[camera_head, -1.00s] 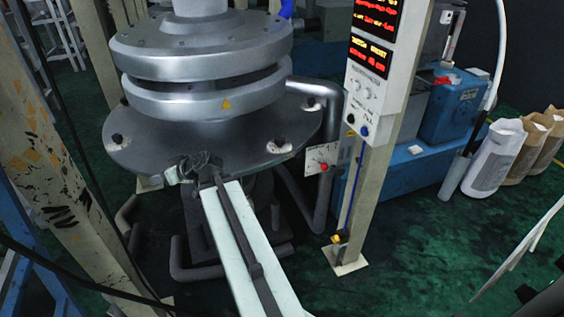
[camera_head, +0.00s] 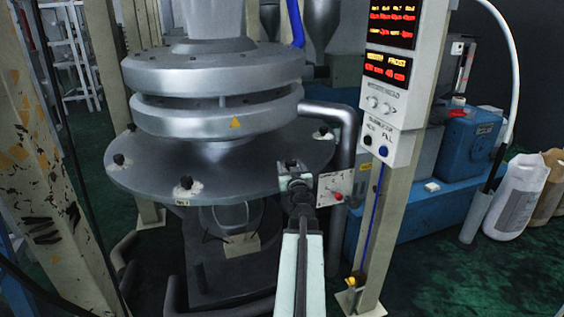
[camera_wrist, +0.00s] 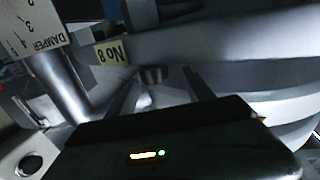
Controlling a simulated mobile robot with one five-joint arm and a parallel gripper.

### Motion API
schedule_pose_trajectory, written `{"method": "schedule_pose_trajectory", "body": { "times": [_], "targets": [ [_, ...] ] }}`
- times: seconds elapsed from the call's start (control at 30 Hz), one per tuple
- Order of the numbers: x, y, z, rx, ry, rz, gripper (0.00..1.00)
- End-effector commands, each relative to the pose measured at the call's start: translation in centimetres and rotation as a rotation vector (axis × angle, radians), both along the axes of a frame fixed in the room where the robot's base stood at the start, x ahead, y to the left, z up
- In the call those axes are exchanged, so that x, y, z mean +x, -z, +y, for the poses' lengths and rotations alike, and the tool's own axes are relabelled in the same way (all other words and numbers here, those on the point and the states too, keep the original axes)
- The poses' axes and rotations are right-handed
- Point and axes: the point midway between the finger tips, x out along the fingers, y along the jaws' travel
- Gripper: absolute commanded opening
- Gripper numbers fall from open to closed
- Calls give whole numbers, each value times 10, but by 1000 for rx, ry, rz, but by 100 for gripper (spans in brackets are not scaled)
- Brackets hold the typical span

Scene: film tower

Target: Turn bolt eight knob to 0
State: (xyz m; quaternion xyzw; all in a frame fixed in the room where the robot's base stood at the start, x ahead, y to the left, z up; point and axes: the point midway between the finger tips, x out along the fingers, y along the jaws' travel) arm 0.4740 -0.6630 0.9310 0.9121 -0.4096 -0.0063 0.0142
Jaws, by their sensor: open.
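My gripper (camera_head: 297,172) is at the front right rim of the round metal plate (camera_head: 235,172) under the silver tower. In the wrist view its two fingers (camera_wrist: 160,90) are apart, and a small dark bolt knob (camera_wrist: 153,74) shows between their tips, with nothing gripped. A label reading "No 8" (camera_wrist: 111,53), upside down in this view, is on the rim beside that knob. Whether the fingers touch the knob I cannot tell. In the head view my gripper covers this spot, and the knob's setting cannot be read.
Other dark bolt knobs stand on the plate at the front (camera_head: 186,182), left (camera_head: 119,159) and right (camera_head: 322,131). A damper plate (camera_head: 335,187) is close right of my gripper. The display post (camera_head: 372,235) stands further right; a chipped beam (camera_head: 45,150) stands left.

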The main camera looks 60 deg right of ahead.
Motion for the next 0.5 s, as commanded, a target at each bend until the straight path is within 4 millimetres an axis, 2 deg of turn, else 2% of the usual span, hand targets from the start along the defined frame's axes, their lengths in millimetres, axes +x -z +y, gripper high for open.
{"method": "schedule_pose_trajectory", "body": {
  "times": [0.03,0.13,0.23,0.4,0.43,0.5],
  "targets": [
    [0,0,-15,0,7,0,61],
    [-1,0,-29,0,14,0,61],
    [-1,0,-33,0,15,0,61],
    [3,0,-29,0,8,0,61],
    [4,0,-29,0,7,0,58],
    [6,0,-27,0,4,0,38]
  ]
}}
